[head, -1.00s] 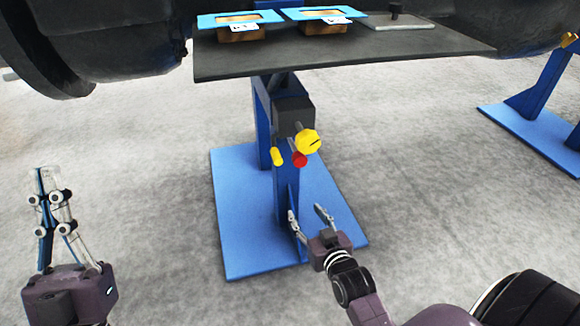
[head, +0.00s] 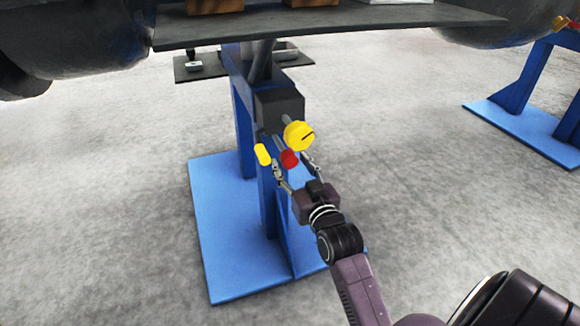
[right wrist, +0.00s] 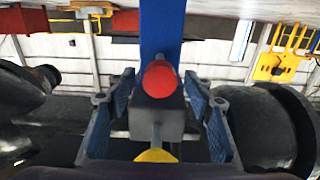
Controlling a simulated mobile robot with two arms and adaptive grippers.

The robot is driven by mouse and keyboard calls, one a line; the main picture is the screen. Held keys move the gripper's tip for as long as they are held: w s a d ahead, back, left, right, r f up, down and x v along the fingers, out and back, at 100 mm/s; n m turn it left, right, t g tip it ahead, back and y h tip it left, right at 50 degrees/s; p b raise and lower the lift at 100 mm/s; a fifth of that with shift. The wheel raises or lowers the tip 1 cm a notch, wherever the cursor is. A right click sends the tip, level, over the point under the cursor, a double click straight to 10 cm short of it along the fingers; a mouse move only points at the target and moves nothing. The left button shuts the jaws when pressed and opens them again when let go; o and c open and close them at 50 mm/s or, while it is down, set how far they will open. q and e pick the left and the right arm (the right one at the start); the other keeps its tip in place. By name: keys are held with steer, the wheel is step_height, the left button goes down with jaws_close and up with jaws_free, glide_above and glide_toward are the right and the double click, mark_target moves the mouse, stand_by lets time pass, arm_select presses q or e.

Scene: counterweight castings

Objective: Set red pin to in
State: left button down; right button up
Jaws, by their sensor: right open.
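The red pin (head: 289,158) sticks out of the blue stand (head: 268,195), just below a yellow knob (head: 299,135) on a dark block. My right gripper (head: 293,168) is open, with its fingers on either side of the red pin in the head view. In the right wrist view the red pin (right wrist: 159,78) lies between the two open fingers (right wrist: 160,105), with a gap to each. I cannot tell from these views how deep the pin sits. My left gripper is not in view.
A yellow peg (head: 263,154) stands close to the left of the red pin. The dark shelf (head: 330,24) overhangs the stand. The stand's blue base plate (head: 222,235) lies on the floor, with open floor to both sides.

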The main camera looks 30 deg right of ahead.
steer(key=shift+w+d, duration=0.15)
steer(key=shift+w, duration=0.45)
jaws_close()
